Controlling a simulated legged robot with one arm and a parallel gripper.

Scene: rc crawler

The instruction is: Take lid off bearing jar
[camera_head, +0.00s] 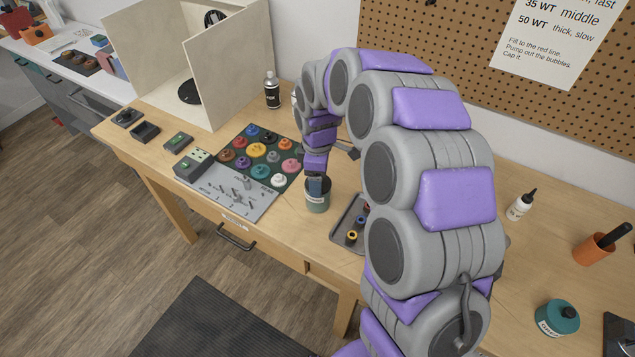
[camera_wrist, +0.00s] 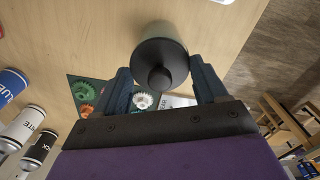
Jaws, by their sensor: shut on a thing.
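The jar (camera_head: 318,205) is a small grey-green cylinder with a pale label, standing on the wooden bench right of the parts mat. In the wrist view its dark round lid (camera_wrist: 158,55) with a black knob faces me, and the jar's pale side (camera_wrist: 160,28) shows behind it. My gripper (camera_head: 316,182) reaches down over the jar's top. In the wrist view my gripper (camera_wrist: 162,82) has one finger on each side of the lid and is shut on it. The lid looks seated on the jar; I cannot tell whether there is a gap.
A mat with coloured gears (camera_head: 257,150) lies left of the jar. A dark tray (camera_head: 346,228) with small parts is close on its right. A dark bottle (camera_head: 272,90) stands behind. A teal jar (camera_head: 556,318) and an orange cup (camera_head: 597,247) stand far right.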

